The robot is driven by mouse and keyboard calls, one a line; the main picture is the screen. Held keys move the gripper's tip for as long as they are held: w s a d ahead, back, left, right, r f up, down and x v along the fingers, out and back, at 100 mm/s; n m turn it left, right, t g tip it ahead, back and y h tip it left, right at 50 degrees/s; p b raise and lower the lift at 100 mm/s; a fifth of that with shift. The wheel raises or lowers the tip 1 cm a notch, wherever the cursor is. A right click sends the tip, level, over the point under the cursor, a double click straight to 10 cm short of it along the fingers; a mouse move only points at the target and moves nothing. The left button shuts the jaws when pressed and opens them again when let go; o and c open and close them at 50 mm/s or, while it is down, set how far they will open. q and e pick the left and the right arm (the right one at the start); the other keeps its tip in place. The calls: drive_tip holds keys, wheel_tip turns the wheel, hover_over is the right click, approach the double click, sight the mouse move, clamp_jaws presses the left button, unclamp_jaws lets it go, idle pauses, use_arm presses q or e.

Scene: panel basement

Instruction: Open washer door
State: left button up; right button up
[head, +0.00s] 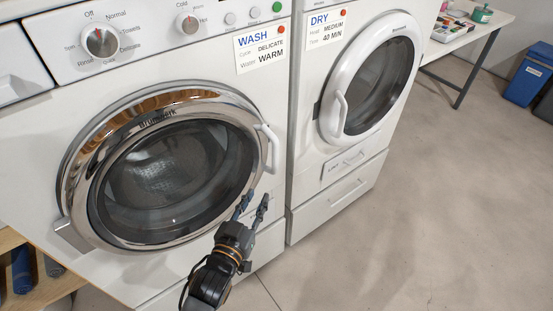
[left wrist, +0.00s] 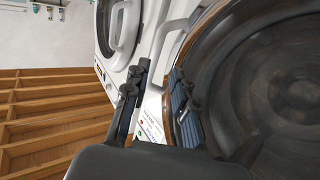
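The washer (head: 170,60) stands at the left in the head view, with a WASH card on its panel. Its round chrome-rimmed door (head: 165,165) looks shut. The white door handle (head: 270,147) is on the door's right side; it also shows in the left wrist view (left wrist: 170,40). My left gripper (head: 255,203) is open and empty, just below the handle and in front of the door's lower right edge. In the left wrist view its two fingers (left wrist: 158,95) are spread, with the handle beyond the tips. My right gripper is in neither view.
A dryer (head: 345,150) with a white-rimmed door stands right of the washer. A wooden shelf (head: 45,295) is at the lower left. A table (head: 480,25) with small items and a blue bin (head: 528,75) are at the far right. The floor in front is clear.

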use_arm(q)
drive_tip(key=t, duration=0.1)
approach(275, 156)
drive_tip(key=p+x, duration=0.1)
drive_tip(key=x, duration=1)
drive_tip(key=shift+a+r, duration=0.1)
clamp_jaws()
